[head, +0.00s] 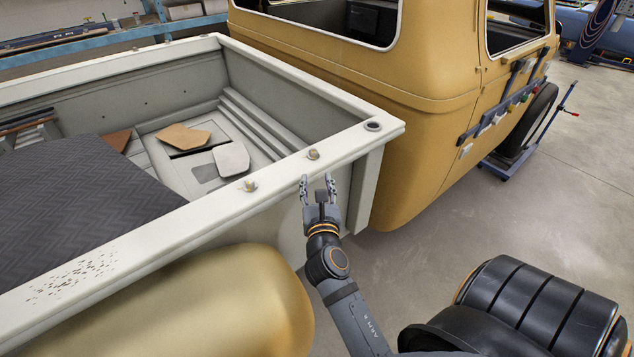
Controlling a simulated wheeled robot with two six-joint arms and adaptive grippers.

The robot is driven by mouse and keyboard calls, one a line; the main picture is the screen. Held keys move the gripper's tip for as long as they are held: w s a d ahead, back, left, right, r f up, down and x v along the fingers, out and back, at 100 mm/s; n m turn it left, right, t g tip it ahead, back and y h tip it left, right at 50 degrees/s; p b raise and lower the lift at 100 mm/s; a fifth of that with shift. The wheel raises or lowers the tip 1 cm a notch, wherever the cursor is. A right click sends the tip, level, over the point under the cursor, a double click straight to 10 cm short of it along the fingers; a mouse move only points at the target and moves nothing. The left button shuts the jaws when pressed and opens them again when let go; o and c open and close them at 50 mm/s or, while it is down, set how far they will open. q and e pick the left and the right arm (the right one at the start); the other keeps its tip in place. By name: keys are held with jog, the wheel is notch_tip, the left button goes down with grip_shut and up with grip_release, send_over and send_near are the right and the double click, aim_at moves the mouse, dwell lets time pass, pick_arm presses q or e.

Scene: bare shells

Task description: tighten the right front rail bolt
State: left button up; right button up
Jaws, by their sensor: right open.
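The pale truck bed's near side rail (205,208) runs diagonally up to the right, toward the tan cab. Two bolts stand on its top: one bolt (313,154) closer to the cab, and another bolt (250,185) further back along the rail. Both stick up above the surface; how tight they are cannot be told. My right gripper (317,183) is open and empty, just outside the rail, with its fingers pointing up in the picture, below the bolt closer to the cab. It appears apart from that bolt. My left gripper is not in view.
A round dark-centred fitting (373,126) sits at the rail's cab end. The cab (400,110) rises beyond. Inside the bed lie a dark patterned mat (75,205) and flat tan and grey pieces. A tan fender (200,305) bulges below the rail. Open floor (480,215) lies right.

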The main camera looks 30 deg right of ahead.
jog(key=w+a+f+n+y, duration=0.1)
jog(key=a+f+n+t+y, duration=0.1)
jog(key=y, duration=0.1)
jog(key=shift+w+a+n+p, duration=0.25)
jog(key=shift+w+n+p, duration=0.05)
jog(key=shift+w+p, duration=0.05)
jog(key=n+g+y+p, duration=0.1)
jog(key=n+y+p, duration=0.3)
jog(key=n+y, duration=0.8)
send_near(317, 153)
jog(key=w+m+y+b, duration=0.1)
jog(key=w+b, duration=0.1)
jog(key=w+a+f+y+b, duration=0.1)
jog(key=b, duration=0.1)
jog(key=w+f+m+y+b, duration=0.1)
jog(key=w+b, duration=0.1)
jog(key=shift+w+a+m+b, duration=0.15)
jog(key=shift+w+m+b, duration=0.15)
jog(key=x, duration=0.1)
jog(key=b+x, duration=0.1)
jog(key=x, duration=0.1)
jog(key=shift+w+a+r, duration=0.2)
jog(key=shift+w+r, duration=0.05)
jog(key=shift+r, duration=0.15)
jog(key=shift+w+a+r, duration=0.15)
jog(key=shift+w+r, duration=0.1)
jog(key=shift+w, duration=0.05)
jog(key=shift+w+a+f, duration=0.2)
jog(key=shift+w+a, duration=0.2)
jog(key=shift+w, duration=0.2)
